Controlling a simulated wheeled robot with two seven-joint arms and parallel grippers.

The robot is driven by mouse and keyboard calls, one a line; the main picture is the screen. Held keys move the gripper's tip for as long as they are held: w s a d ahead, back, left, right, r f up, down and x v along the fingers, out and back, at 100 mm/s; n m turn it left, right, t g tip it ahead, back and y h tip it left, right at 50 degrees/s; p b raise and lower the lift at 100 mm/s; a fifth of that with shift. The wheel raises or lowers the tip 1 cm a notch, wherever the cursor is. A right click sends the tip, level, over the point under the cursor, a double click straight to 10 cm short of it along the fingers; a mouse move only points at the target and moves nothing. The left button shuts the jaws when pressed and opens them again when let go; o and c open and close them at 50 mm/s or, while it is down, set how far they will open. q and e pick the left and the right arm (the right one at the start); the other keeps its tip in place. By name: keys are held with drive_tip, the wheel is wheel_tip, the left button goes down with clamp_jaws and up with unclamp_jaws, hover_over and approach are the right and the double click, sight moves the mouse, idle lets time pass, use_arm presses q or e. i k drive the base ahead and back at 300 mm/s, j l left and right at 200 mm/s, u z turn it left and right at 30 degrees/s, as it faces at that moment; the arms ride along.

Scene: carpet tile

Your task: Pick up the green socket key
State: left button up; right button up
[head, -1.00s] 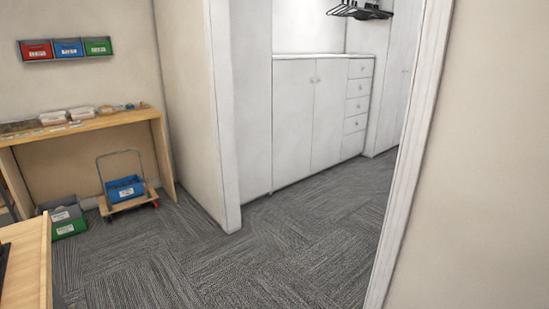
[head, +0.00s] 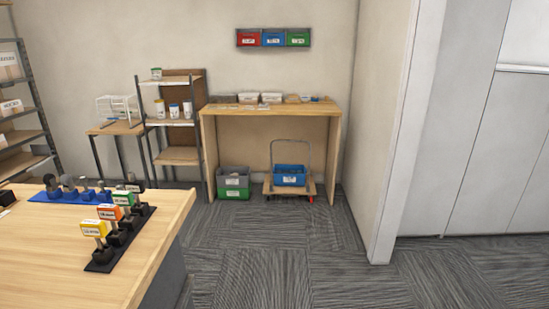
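Several socket keys with coloured, labelled heads stand in a row on a black rack (head: 100,266) on the wooden table at the lower left of the head view. The green socket key (head: 122,198) stands upright toward the far end of the row. It is behind the orange key (head: 110,213) and the yellow key (head: 93,229). Its lower part is partly hidden by the keys in front. Neither of my grippers is in view.
A blue rack (head: 70,197) with dark-handled items lies behind the keys on the table (head: 60,255). Carpet right of the table is clear. A workbench (head: 275,113), a trolley with a blue bin (head: 289,175), and a wall corner (head: 385,150) stand beyond.

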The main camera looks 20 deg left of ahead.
sight(125, 199)
drive_tip(key=i+u, duration=0.2)
drive_tip(key=u, duration=0.3)
drive_tip(key=i+l+u, duration=0.1)
drive_tip(key=u, duration=0.4)
drive_tip(key=i+l+u, duration=0.15)
drive_tip(key=u, duration=0.3)
drive_tip(key=i+l+u, duration=0.25)
drive_tip(key=u, duration=0.25)
drive_tip(key=i+l+u, duration=0.1)
drive_tip(key=l+u, duration=0.15)
drive_tip(key=u, duration=0.25)
